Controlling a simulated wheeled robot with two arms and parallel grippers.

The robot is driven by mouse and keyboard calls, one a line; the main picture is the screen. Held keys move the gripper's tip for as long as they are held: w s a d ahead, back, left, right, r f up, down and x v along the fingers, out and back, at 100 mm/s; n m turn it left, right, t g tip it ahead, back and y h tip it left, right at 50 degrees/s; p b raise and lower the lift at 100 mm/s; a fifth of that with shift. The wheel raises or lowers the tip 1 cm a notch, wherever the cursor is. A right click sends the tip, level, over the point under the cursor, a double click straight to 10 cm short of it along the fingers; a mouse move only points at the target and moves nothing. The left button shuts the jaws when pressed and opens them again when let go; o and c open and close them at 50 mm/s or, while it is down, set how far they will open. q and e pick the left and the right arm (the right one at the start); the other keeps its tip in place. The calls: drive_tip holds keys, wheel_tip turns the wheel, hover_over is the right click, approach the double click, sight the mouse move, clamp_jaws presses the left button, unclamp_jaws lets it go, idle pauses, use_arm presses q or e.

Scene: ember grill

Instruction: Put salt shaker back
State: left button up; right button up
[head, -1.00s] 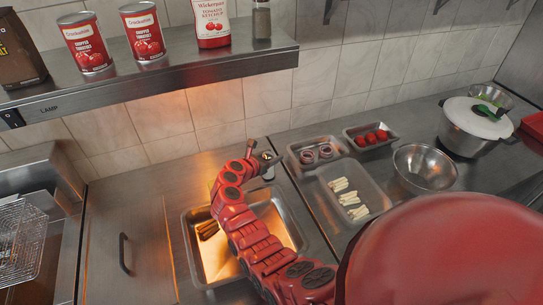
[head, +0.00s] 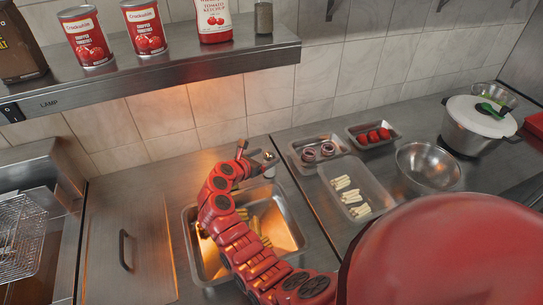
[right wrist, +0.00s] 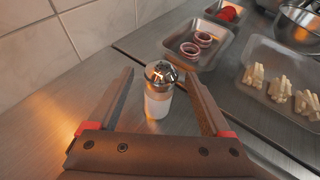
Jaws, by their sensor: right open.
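The salt shaker (right wrist: 158,95) stands upright on the steel counter, with a metal top and a pale body. In the right wrist view it is between the two spread fingers of my right gripper (right wrist: 160,78), with space on both sides. In the head view the shaker (head: 268,158) stands behind the warm-lit fries tray, just right of my right gripper (head: 250,157). My right gripper is open and holds nothing. My left gripper is not in view.
A shelf (head: 150,75) above carries cans, a ketchup pack and a grey-topped shaker (head: 263,18). The fries tray (head: 290,205) lies below my right arm. Food trays (head: 318,140), a steel bowl (head: 428,165) and a pot (head: 478,125) stand to the right.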

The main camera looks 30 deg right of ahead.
drive_tip(key=b+v, duration=0.1)
drive_tip(key=v, duration=0.6)
